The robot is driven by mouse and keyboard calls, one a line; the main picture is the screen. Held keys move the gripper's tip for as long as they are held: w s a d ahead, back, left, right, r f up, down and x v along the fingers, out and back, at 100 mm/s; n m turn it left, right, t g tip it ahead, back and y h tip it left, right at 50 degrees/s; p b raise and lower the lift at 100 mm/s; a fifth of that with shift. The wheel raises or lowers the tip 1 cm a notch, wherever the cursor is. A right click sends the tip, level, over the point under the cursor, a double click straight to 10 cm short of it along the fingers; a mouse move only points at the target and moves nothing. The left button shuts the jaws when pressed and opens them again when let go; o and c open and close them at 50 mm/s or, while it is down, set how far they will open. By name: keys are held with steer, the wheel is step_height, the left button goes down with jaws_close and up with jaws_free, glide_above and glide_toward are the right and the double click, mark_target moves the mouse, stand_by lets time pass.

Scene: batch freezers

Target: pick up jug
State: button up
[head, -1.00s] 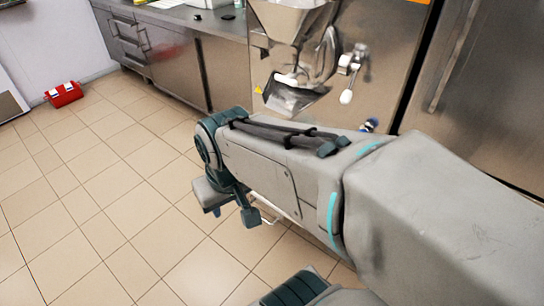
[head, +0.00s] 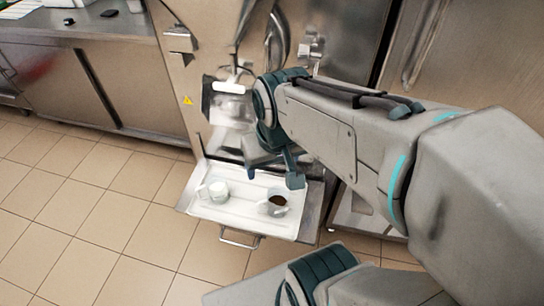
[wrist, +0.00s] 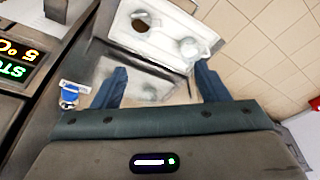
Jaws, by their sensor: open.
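Two small pale vessels stand on a white tray (head: 238,212). The left one (head: 213,191) is white and jug-like. The right one (head: 277,203) has dark contents. In the wrist view the dark-filled vessel (wrist: 142,22) is farther left and the white one (wrist: 189,46) is nearer the right finger. I cannot tell for certain which is the jug. My gripper (head: 272,173) is open and empty, above the tray's back right part. In the wrist view its fingers (wrist: 160,72) are spread apart, short of both vessels.
The tray rests on a metal shelf with a front handle (head: 240,241), below the freezer's spout (head: 228,105). The freezer body is close behind my gripper. A steel counter (head: 80,25) is at the left. The tiled floor in front is clear.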

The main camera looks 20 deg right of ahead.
mark_target(260, 202)
steer(key=w+f+g+b, duration=0.1)
steer(key=w+f+b, duration=0.3)
steer(key=f+b, duration=0.3)
steer(key=w+f+n+g+b, duration=0.1)
steer(key=w+f+b, duration=0.3)
steer(key=f+b, duration=0.3)
steer(key=w+d+f+n+b, duration=0.1)
steer(key=w+f+b, duration=0.3)
steer(key=f, duration=1)
steer(key=shift+w+f+g+b, duration=0.3)
steer(key=shift+g+b, duration=0.1)
steer(key=shift+b, duration=1.45)
step_height(260, 202, down, 6)
steer(key=shift+f+b, duration=0.2)
steer(key=shift+b, duration=0.95)
steer(key=f, duration=0.1)
steer(key=f+b, duration=0.1)
steer(key=f, duration=0.1)
steer(key=f+b, duration=0.1)
steer(key=f, duration=0.1)
steer(key=shift+w+d+f, duration=0.15)
steer(key=shift+w+d, duration=0.1)
steer(key=shift+d, duration=0.15)
steer(key=c, duration=1.3)
